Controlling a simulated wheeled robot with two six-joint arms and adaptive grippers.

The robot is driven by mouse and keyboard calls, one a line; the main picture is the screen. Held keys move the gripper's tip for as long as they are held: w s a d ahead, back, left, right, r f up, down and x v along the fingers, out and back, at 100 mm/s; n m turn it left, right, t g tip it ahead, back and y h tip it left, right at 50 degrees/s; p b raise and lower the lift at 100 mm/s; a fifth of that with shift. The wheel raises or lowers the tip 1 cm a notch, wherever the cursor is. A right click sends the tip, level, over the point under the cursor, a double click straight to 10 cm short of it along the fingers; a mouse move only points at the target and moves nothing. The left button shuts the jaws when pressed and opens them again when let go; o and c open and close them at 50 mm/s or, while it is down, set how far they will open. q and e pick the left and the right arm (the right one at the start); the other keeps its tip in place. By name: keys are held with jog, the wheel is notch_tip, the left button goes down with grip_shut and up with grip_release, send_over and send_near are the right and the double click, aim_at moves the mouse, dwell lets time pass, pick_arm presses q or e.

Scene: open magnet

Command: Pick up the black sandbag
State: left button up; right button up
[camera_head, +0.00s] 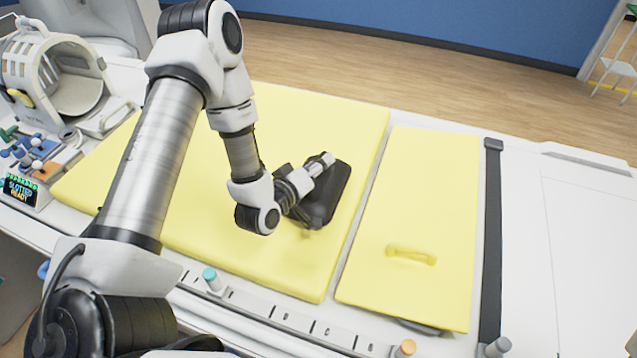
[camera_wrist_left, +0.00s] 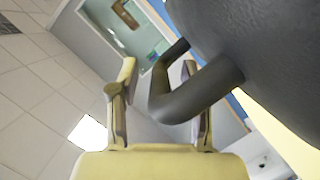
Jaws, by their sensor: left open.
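The black sandbag (camera_head: 332,195) lies on the large yellow pad in the head view, partly hidden behind my left gripper. In the left wrist view its dark body (camera_wrist_left: 265,45) fills the upper right, and its bent black handle (camera_wrist_left: 195,90) stands out towards my jaws. My left gripper (camera_head: 318,168) is at the sandbag's near left side. In the wrist view the open jaws (camera_wrist_left: 160,100) have part of the handle between them, and the handle covers part of the right finger. I cannot tell whether they touch. My right gripper is not in view.
The large yellow pad (camera_head: 220,235) lies beside a smaller yellow pad (camera_head: 430,190) with a yellow handle (camera_head: 411,255). A white ring-shaped coil (camera_head: 60,75) stands at the left. Pegs (camera_head: 212,279) line the front edge. The white surface at right is clear.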

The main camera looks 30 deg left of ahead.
pick_arm(q)
jog(key=shift+s, duration=0.2)
grip_shut()
jog(key=shift+r, duration=0.15)
